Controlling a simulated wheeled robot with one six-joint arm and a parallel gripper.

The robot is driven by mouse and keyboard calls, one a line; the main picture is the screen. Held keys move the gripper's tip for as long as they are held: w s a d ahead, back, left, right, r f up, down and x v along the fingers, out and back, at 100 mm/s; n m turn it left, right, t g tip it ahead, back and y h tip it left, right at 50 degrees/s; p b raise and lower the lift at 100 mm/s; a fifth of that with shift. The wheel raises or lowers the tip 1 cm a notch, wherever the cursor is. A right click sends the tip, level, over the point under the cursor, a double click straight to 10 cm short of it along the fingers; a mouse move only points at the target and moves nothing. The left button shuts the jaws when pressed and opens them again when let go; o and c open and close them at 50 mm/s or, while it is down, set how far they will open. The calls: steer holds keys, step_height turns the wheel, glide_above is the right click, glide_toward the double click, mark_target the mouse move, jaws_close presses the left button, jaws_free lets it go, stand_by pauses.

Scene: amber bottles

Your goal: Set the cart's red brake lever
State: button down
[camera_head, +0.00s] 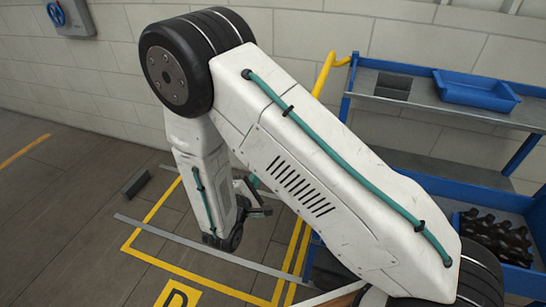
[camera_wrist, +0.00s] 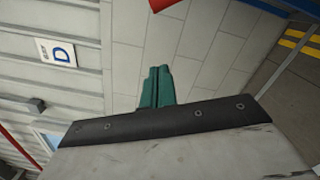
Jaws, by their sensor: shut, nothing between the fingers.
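The blue cart (camera_head: 533,155) stands at the right in the head view, with grey shelves and a yellow handle (camera_head: 325,72). No red lever shows in that view; my arm covers part of the cart. In the wrist view, a red piece (camera_wrist: 163,4) is cut off by the top edge, just beyond my fingertips; I cannot tell for sure whether it is the brake lever. My gripper (camera_wrist: 158,70) shows there as two teal fingers pressed together, empty and apart from the red piece in the picture. In the head view my arm largely hides the gripper.
A dark block (camera_head: 136,184) lies on the floor by yellow lines. A wall box with a blue wheel (camera_head: 56,13) hangs at the upper left.

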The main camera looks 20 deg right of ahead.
steer(key=w+d+r, duration=0.2)
steer(key=w+d, duration=0.4)
steer(key=d, duration=0.3)
steer(key=shift+d, duration=0.2)
steer(key=shift+a, duration=0.1)
